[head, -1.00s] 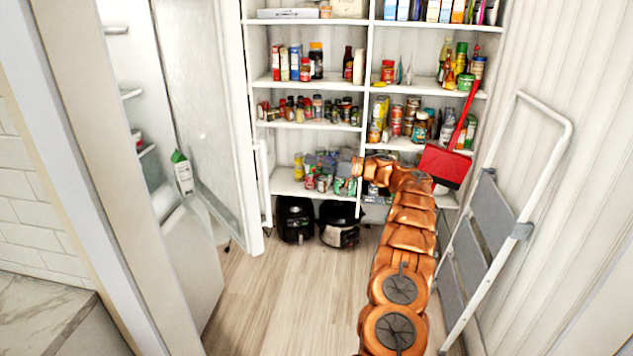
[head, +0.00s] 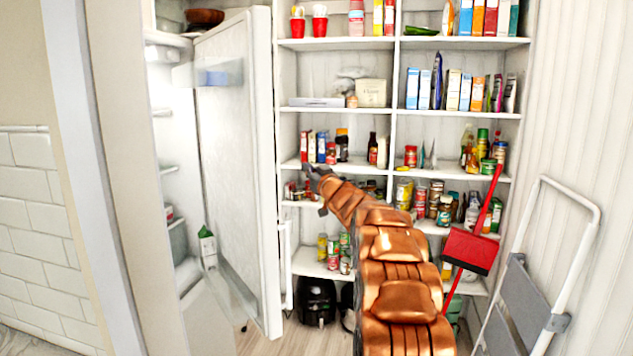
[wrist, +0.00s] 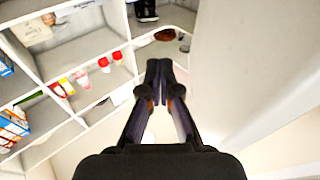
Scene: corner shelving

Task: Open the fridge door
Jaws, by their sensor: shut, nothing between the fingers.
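The white fridge door (head: 232,130) stands wide open in the head view, its inner side facing left and its free edge near the shelving. The fridge interior (head: 170,150) shows at the left, with a carton (head: 207,247) low down. A white vertical handle (head: 287,262) shows by the door's edge. My gripper (head: 310,174) is right of the door edge, in front of the shelves, apart from the door in this view. In the wrist view its fingers (wrist: 158,75) are shut and empty. A pale broad surface, apparently the door (wrist: 255,70), fills the right side there.
White shelves (head: 335,101) with boxes, jars and cans stand behind my arm. A red dustpan (head: 470,250) and a folded step ladder (head: 520,300) stand at the right. Black appliances (head: 316,300) sit on the floor under the shelves.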

